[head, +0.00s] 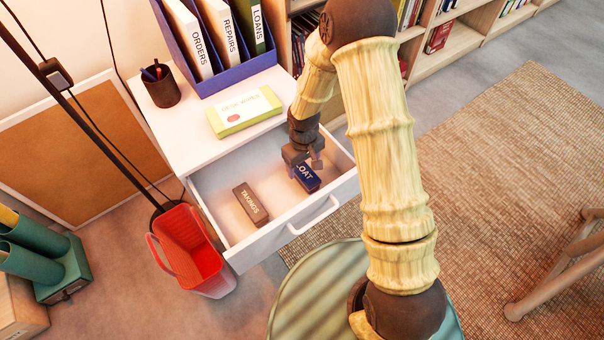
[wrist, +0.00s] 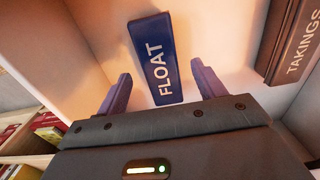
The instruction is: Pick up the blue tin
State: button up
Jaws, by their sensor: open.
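The blue tin (head: 308,178), lettered FLOAT, lies in the open white drawer (head: 223,172), towards its right side. In the wrist view the blue tin (wrist: 151,50) lies beyond and between the two fingers, with its label up. My gripper (head: 303,158) is over the tin in the head view and hides part of it. In the wrist view my gripper (wrist: 160,90) is open, one finger on each side of the tin's near end, with nothing held. Whether the fingers touch the tin cannot be told.
A brown tin (head: 250,203) lettered TAKINGS lies in the drawer, left of the blue tin. A yellow-green box (head: 244,111) lies on the cabinet top, with a blue file holder (head: 237,77) behind. A red basket (head: 190,250) stands on the floor, left of the drawer.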

aim_at(303, 170)
notch_tip(303, 170, down, 4)
jog(key=shift+f+b, duration=0.15)
jog(key=shift+b, duration=0.7)
jog(key=c, duration=1.3)
jog(key=shift+r, duration=0.2)
notch_tip(303, 170, up, 10)
jog(key=p, duration=0.4)
jog(key=shift+f, duration=0.1)
